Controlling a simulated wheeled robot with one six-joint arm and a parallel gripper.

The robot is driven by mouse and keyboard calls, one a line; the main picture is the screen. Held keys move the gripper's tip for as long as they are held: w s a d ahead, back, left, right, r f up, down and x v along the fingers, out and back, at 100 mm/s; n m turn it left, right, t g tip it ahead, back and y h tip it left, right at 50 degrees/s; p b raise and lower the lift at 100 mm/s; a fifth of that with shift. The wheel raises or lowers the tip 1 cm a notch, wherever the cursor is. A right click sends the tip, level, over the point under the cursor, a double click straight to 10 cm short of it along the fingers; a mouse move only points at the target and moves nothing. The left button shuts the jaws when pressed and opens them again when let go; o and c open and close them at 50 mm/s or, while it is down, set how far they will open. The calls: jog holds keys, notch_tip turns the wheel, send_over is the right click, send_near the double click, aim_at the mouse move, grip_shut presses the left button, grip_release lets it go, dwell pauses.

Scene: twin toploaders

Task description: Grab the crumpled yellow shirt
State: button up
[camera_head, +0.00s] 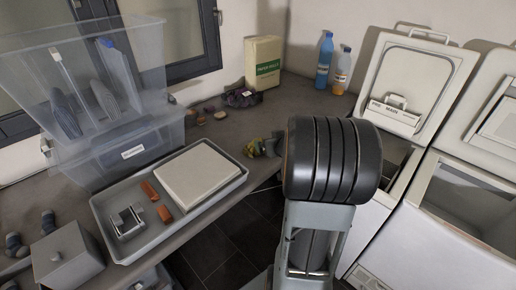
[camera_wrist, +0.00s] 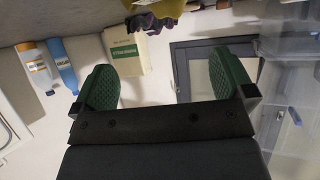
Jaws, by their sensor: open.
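The crumpled yellow shirt (camera_head: 264,147) lies in a small heap at the front edge of the grey counter, just left of my arm in the head view. In the wrist view, which is upside down, part of the yellow shirt (camera_wrist: 190,9) shows at the top edge, cut off by the frame. My gripper (camera_wrist: 165,78) is open, with its two green ribbed fingers wide apart and nothing between them. The shirt is beyond the fingers and apart from them. In the head view my gripper is hidden behind my arm.
A crumpled dark purple cloth (camera_head: 243,97) lies farther back on the counter (camera_head: 300,98), by a cream box (camera_head: 263,62). Blue (camera_head: 325,60) and orange-white (camera_head: 341,72) bottles stand near the wall. A grey tray (camera_head: 122,247) and clear bins (camera_head: 130,150) fill the left. Toploaders (camera_head: 465,205) stand right.

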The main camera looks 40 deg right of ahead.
aim_at(260, 137)
jog(key=b+x, duration=0.1)
jog(key=x, duration=1)
jog(key=shift+d+r, duration=0.1)
jog(key=shift+r, duration=0.1)
jog(key=c, duration=0.7)
jog(key=shift+r, duration=0.1)
